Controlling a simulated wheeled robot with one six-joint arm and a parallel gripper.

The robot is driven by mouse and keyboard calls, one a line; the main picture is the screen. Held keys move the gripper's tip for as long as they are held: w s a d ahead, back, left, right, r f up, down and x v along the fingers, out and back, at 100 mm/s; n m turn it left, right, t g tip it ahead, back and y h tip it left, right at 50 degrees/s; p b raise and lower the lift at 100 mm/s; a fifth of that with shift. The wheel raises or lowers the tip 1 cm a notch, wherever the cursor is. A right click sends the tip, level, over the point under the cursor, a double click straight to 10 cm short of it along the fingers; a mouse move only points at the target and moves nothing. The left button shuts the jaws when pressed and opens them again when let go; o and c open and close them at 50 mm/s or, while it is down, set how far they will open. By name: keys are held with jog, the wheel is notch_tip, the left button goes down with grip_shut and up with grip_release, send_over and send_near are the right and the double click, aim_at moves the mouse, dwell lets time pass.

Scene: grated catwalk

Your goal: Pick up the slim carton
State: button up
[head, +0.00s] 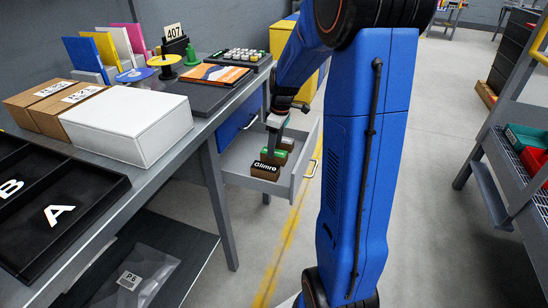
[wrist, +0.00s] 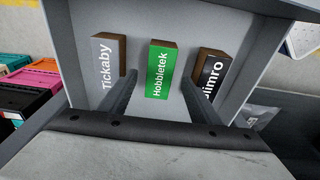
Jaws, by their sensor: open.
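Three small cartons with brown sides lie in an open grey drawer (head: 301,165): a grey-faced Tickaby carton (wrist: 106,66), a green-faced Hobbletek carton (wrist: 160,72) and a black-faced Glimro carton (wrist: 210,72). The Glimro carton also shows in the head view (head: 265,171), nearest the drawer's front left. I cannot tell by name which is the slim one; the Hobbletek carton looks narrow. My gripper (wrist: 158,80) is open and points down into the drawer, its fingers either side of the Hobbletek carton in the picture. Whether the fingers touch any carton is unclear. The head view shows my gripper (head: 274,137) small.
The drawer hangs from a workbench (head: 206,128) holding a white box (head: 130,125), brown boxes (head: 60,105) and black trays (head: 60,215). Drawer walls stand close around the cartons. A rack with coloured bins (head: 526,140) is at the right; the floor between is clear.

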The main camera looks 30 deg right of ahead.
jog(key=shift+w+a+f, duration=0.1)
jog(key=shift+f, duration=1.05)
jog(key=shift+w+f, duration=0.1)
jog(key=shift+f, duration=1.05)
jog(key=c, duration=1.2)
